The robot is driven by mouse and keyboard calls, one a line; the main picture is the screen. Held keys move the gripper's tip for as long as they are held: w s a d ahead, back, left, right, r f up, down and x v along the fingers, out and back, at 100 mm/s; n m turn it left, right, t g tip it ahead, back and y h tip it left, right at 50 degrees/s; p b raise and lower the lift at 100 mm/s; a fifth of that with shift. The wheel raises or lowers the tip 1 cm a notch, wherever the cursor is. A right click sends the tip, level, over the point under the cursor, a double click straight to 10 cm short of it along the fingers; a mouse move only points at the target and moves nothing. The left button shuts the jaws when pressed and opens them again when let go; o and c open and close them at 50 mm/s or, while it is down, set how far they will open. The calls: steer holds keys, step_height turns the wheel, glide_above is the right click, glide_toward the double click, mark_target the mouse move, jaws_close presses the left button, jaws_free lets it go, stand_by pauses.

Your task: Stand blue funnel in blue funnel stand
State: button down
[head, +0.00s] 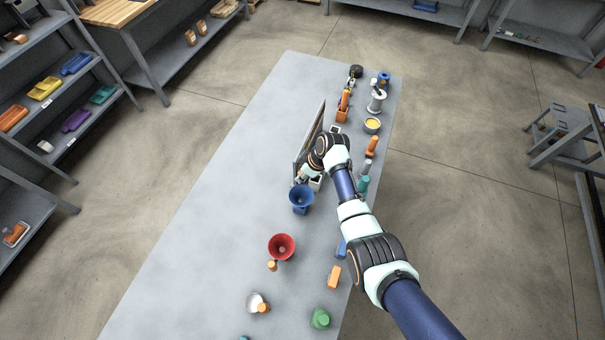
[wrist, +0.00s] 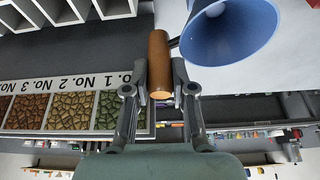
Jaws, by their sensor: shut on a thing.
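The blue funnel (head: 301,194) has its wide mouth facing up in the head view. A blue piece, seemingly the blue funnel stand (head: 300,210), shows just below it. My gripper (head: 304,177) is beside the funnel. In the wrist view my gripper (wrist: 160,92) is shut on the funnel's brown cylindrical handle (wrist: 158,55). A thin dark stem joins the handle to the blue funnel (wrist: 235,35).
A board (head: 311,128) with a numbered colour chart (wrist: 60,105) stands close to my gripper. White compartments (wrist: 75,10) are nearby. A red funnel (head: 281,246) stands nearer the front. Several tools line the table's right side. The table's left side (head: 200,220) is clear.

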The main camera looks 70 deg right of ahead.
steer(key=shift+f, duration=0.1)
steer(key=shift+f+b, duration=1.3)
steer(key=c, duration=0.9)
jaws_free()
steer(key=v, duration=1.2)
steer(key=shift+r, duration=0.1)
